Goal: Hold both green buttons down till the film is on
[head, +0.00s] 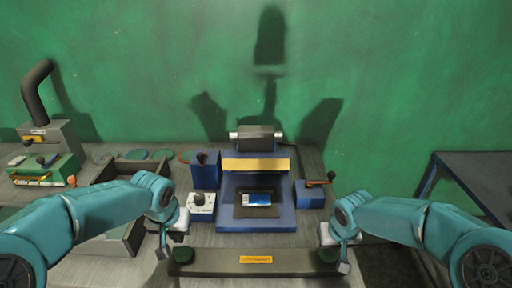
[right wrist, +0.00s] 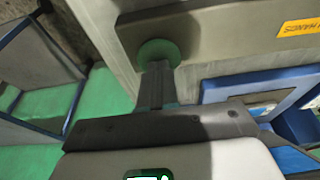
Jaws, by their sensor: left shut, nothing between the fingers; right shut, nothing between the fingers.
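A grey control bar (head: 225,262) with a yellow label lies along the front of the bench. A left green button (head: 183,255) and a right green button (head: 327,256) sit at its ends. My left gripper (head: 163,252) is shut beside the left button; I cannot tell if it touches. My right gripper (head: 344,267) is shut at the right button. In the right wrist view its fingertips (right wrist: 156,68) overlap the edge of the green button (right wrist: 158,50); contact is unclear. A phone (head: 257,199) with a lit blue screen lies in the blue press (head: 282,216). I cannot make out any film.
A yellow bar (head: 256,165) and dark roller (head: 256,138) are on the press. A green machine (head: 45,168) stands far left, a blue-framed table (head: 470,175) right.

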